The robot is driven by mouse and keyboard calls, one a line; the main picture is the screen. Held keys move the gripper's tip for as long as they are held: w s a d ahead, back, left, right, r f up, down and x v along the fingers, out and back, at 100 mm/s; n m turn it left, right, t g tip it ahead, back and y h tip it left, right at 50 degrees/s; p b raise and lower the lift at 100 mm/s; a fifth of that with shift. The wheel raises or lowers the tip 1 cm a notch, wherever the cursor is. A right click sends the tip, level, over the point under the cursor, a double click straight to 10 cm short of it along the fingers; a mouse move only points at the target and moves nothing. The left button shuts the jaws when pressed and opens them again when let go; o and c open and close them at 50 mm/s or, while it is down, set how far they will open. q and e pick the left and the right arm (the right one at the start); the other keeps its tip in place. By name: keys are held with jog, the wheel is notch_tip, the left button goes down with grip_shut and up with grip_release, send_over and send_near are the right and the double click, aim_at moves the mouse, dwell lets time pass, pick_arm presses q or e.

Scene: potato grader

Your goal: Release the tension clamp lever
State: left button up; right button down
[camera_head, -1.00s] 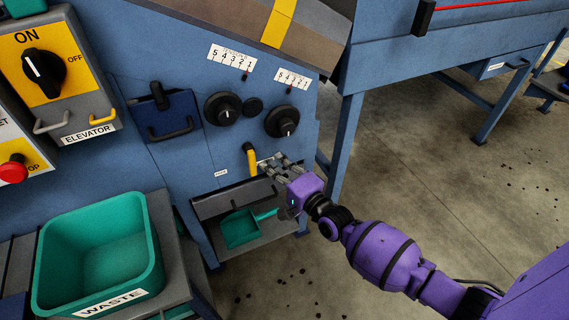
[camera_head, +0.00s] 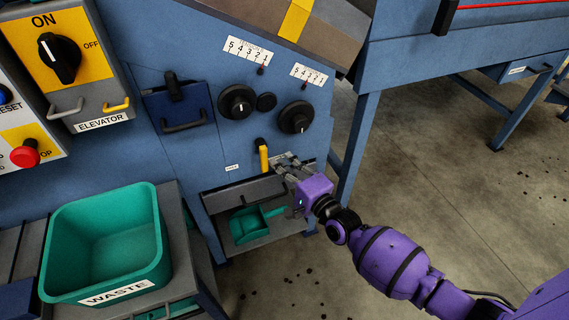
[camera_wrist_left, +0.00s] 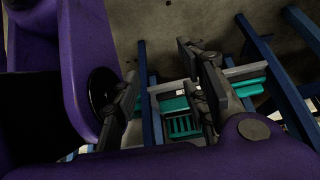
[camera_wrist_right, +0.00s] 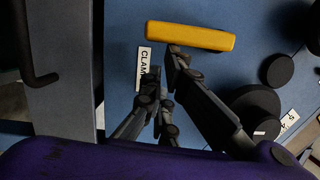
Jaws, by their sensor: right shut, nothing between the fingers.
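The clamp lever is a yellow handle (camera_head: 264,158) with a black top end, hanging nearly straight down on the blue panel. In the right wrist view it is a yellow bar (camera_wrist_right: 190,36) across the top, beside a partly hidden "CLAM…" label (camera_wrist_right: 143,68). My right gripper (camera_head: 281,160) is just right of the lever. Its fingers (camera_wrist_right: 165,74) are shut and empty, with the tips close to the bar; I cannot tell whether they touch it. My left gripper (camera_wrist_left: 160,68) shows only in the left wrist view, with its fingers apart and nothing between them.
Black knobs (camera_head: 237,102) sit above the lever. A grey tray (camera_head: 209,202) with a green scoop (camera_head: 245,226) is below it. A green waste bin (camera_head: 160,240) and the elevator switch box (camera_head: 112,70) are at left. Open floor (camera_head: 440,190) lies to the right.

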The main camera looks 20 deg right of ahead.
aim_at(267, 170)
pick_arm(q)
jog(key=shift+f, duration=0.25)
pick_arm(e)
jog(key=shift+a+f, duration=0.15)
jog(key=a+m+b, duration=0.1)
jog(key=m+b, duration=0.1)
jog(key=a+f+m+t+b, duration=0.1)
jog(key=m+b, duration=0.1)
jog(key=a+f+m+b, duration=0.1)
jog(key=a+m+b, duration=0.1)
jog(key=shift+s+m+t+h, duration=0.1)
jog(key=shift+m+t+h, duration=0.2)
jog(key=shift+m, duration=0.1)
jog(key=a+m+b, duration=0.2)
jog(key=m, duration=0.1)
jog(key=shift+a+r+m+t+h, duration=0.2)
jog(key=shift+m+t+h, duration=0.1)
jog(key=shift+t, duration=0.1)
jog(key=shift+d+r, duration=0.1)
jog(key=shift+d, duration=0.1)
pick_arm(q)
notch_tip(267, 170, down, 8)
jog(key=shift+s+g, duration=0.15)
jog(key=shift+g, duration=0.15)
